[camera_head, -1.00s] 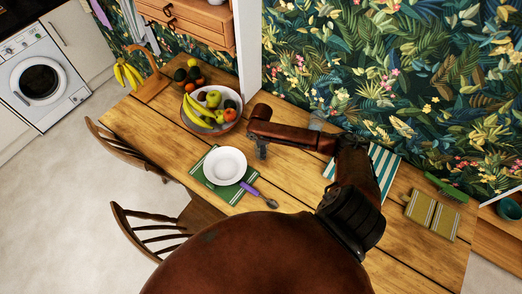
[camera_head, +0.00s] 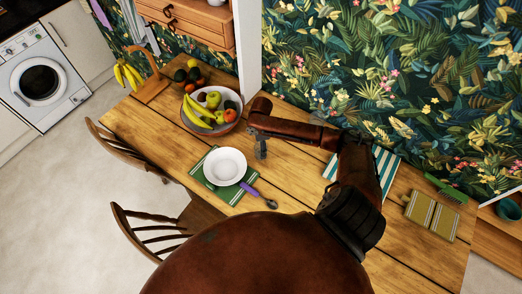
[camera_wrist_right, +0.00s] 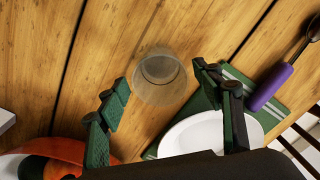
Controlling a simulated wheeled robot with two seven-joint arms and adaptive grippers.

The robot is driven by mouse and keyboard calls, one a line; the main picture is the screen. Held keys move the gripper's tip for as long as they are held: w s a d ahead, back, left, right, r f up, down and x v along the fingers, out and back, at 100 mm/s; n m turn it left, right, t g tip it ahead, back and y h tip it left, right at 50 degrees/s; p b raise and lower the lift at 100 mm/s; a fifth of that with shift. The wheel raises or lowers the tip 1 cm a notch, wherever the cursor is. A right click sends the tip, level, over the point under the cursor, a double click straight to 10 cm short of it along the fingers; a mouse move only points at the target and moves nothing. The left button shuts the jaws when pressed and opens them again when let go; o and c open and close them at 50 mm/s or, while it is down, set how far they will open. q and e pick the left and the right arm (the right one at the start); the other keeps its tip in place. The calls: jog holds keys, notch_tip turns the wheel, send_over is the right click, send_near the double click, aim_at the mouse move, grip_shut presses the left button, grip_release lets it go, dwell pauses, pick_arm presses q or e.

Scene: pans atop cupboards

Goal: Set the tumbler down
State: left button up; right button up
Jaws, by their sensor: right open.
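The tumbler (camera_wrist_right: 158,84) is clear glass and shows in the right wrist view on the wooden table, seen from above. My right gripper (camera_wrist_right: 161,77) is open, with one dark green finger on each side of the tumbler in that view. I see no clear finger contact with the glass. In the head view my right gripper (camera_head: 261,149) points down over the table, right of the white bowl and below the fruit bowl. I cannot make out the tumbler there. My left gripper is not in view.
A white bowl (camera_head: 225,164) sits on a green placemat (camera_head: 219,192) beside a purple-handled spoon (camera_head: 251,190). A fruit bowl (camera_head: 213,131) stands close behind my right gripper. A striped cloth (camera_head: 385,164) lies to the right. Bare table lies between.

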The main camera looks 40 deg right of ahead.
notch_tip(320, 180, up, 8)
dwell(0.5)
